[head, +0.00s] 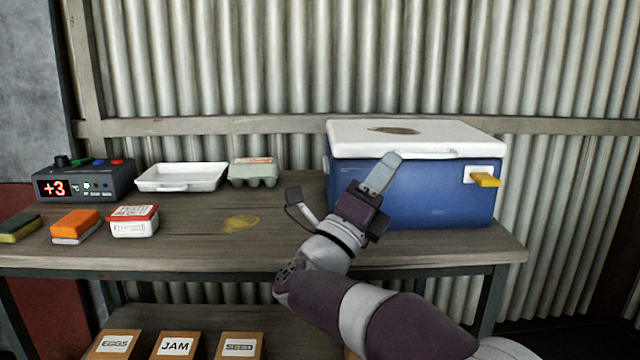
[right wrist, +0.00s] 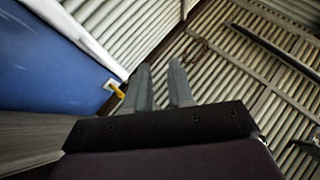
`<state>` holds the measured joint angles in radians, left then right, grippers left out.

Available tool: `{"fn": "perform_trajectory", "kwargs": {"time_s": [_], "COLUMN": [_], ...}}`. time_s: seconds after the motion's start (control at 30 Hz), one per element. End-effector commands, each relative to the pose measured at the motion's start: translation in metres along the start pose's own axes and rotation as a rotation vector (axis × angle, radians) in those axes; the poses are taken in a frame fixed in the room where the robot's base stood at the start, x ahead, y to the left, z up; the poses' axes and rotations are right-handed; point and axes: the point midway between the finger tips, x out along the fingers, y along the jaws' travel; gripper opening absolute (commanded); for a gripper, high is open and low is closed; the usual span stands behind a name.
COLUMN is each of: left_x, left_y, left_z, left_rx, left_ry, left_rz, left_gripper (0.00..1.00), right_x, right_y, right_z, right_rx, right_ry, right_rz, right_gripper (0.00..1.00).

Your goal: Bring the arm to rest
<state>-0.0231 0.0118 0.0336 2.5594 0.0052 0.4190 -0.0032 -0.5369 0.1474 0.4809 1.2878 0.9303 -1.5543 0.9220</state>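My right arm reaches in from the lower right of the head view. Its gripper (head: 385,172) points up in front of the blue cooler (head: 440,200) and overlaps its front in the picture; I cannot tell whether they touch. The right wrist view shows the two grey fingers (right wrist: 160,72) apart with nothing between them. The cooler's blue side (right wrist: 60,60) and yellow latch (right wrist: 116,88) lie to the left of the fingers there. The white lid (head: 410,137) is shut, with a brown smudge on top. My left gripper is not in view.
The wooden bench (head: 190,245) bears a digital box (head: 85,182), a white tray (head: 183,178), an egg carton (head: 254,172), a red-lidded tub (head: 133,222), an orange sponge (head: 75,224) and a green-yellow sponge (head: 20,228). Labelled boxes (head: 174,345) stand below. Corrugated wall behind.

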Motion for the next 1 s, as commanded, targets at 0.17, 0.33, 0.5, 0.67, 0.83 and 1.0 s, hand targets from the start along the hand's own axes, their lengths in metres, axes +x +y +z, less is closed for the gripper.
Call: {"fn": "perform_trajectory", "kwargs": {"time_s": [0.17,0.33,0.5,0.67,0.83,1.0], "left_x": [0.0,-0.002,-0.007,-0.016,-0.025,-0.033], "left_y": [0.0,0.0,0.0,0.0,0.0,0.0], "left_z": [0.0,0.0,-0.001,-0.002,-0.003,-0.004], "left_rx": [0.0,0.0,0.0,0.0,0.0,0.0], "left_ry": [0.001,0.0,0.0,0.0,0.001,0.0], "left_rz": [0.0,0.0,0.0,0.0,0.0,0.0], "left_gripper": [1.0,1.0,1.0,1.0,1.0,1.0], "right_x": [-0.015,-0.054,-0.12,-0.207,-0.277,-0.313], "right_y": [0.037,0.092,0.156,0.2,0.189,0.15], "right_z": [0.03,0.056,0.041,-0.046,-0.167,-0.26], "right_rx": [-0.169,-0.436,-0.79,-1.164,-1.397,-1.465], "right_ry": [-0.209,-0.531,-0.949,-1.445,-1.886,-2.143], "right_rz": [0.139,0.31,0.508,0.752,1.013,1.248], "right_gripper": [0.23,0.23,0.23,0.23,0.23,0.23]}}
